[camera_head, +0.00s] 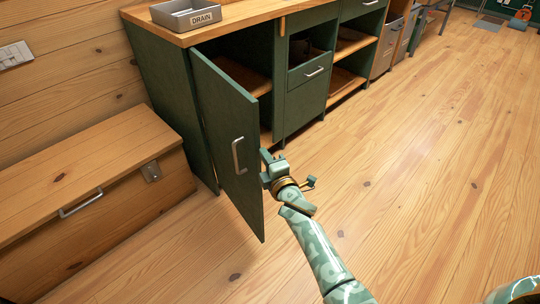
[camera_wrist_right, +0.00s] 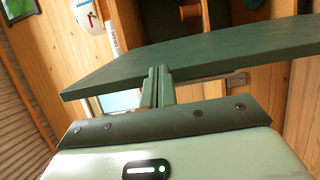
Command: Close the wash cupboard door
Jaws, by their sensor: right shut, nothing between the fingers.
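The wash cupboard (camera_head: 165,100) is dark green with a wooden top. Its green door (camera_head: 222,125) stands wide open, swung out into the room, with a silver handle (camera_head: 238,156) on the face towards me. The shelf inside (camera_head: 240,75) shows past the door. My right gripper (camera_head: 264,158) is shut and empty, at the door's free edge just right of the handle. In the right wrist view the shut fingers (camera_wrist_right: 157,87) overlap the door's long edge (camera_wrist_right: 215,46); I cannot tell whether they touch. My left gripper is not in view.
A wooden chest (camera_head: 90,175) stands left of the door. A grey tray labelled DRAIN (camera_head: 185,15) sits on the countertop (camera_head: 235,15). A drawer unit (camera_head: 307,80) and open shelves (camera_head: 350,45) continue right. The plank floor (camera_head: 420,150) is clear on the right.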

